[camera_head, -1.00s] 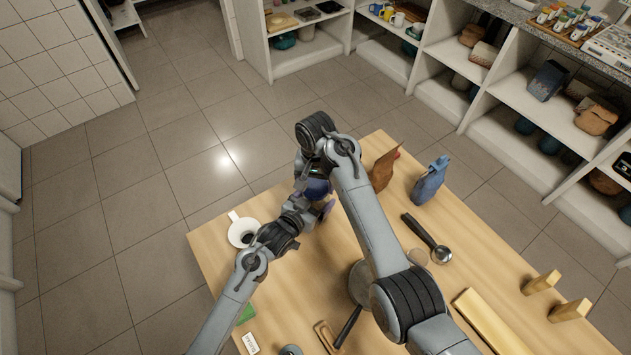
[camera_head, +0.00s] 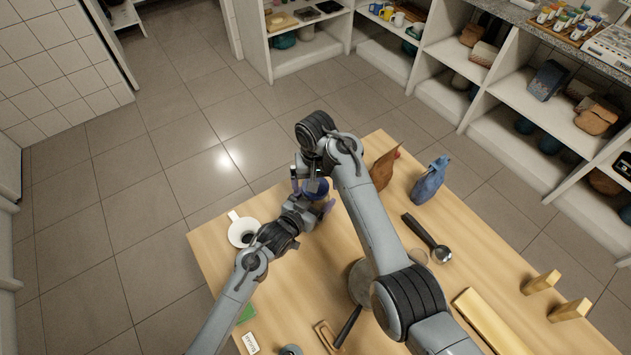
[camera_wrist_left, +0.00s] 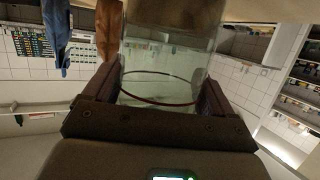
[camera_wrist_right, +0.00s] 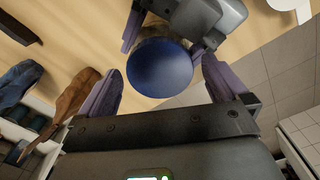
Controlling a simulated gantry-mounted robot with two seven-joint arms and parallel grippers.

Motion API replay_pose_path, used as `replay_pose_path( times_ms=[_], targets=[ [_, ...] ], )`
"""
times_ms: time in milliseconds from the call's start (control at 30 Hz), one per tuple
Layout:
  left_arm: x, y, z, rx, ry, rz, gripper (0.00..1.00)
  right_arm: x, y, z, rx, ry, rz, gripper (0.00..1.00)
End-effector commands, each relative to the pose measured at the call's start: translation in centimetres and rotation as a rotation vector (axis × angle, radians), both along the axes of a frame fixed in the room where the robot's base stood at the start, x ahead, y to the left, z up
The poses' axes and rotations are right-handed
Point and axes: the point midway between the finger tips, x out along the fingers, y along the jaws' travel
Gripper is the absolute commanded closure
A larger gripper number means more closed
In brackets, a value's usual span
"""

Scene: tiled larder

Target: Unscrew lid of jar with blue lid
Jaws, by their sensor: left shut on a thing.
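The jar's blue lid (camera_head: 317,186) shows between my two grippers in the head view. It is a round blue disc (camera_wrist_right: 160,67) in the right wrist view. The clear glass jar (camera_wrist_left: 160,85) stands between the fingers of my left gripper (camera_wrist_left: 160,88), which is shut on it. My left gripper (camera_head: 321,209) comes to the jar from the lower left in the head view. My right gripper (camera_head: 309,178) is over the lid. In the right wrist view its fingers (camera_wrist_right: 161,66) are open on either side of the lid, with a gap at each side. My arms hide much of the jar in the head view.
A white mug (camera_head: 241,231) stands left of the jar on the wooden table (camera_head: 215,260). A brown bag (camera_head: 384,168) and a blue bag (camera_head: 430,180) stand to the right. A dark-handled scoop (camera_head: 428,239) lies nearer. Wooden blocks (camera_head: 541,282) are at the right.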

Motion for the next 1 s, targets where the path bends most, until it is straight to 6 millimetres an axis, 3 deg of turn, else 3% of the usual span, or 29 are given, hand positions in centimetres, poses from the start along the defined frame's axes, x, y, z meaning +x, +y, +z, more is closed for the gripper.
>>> replay_pose_path(
  times_ms=[167, 667, 1000],
  targets=[
    [0.0, 0.0, 0.0, 0.000, 0.001, -0.001, 1.00, 0.0, 0.0, 0.2, 0.000, -0.001, -0.001, 0.00],
    [0.0, 0.0, -0.1, 0.000, 0.001, -0.001, 1.00, 0.0, 0.0, 4.6, 0.000, -0.001, -0.006, 0.02],
    [0.0, 0.0, 0.0, 0.001, 0.001, 0.000, 1.00, 0.1, -0.1, 7.3, -0.005, -0.001, -0.228, 0.02]
  ],
)
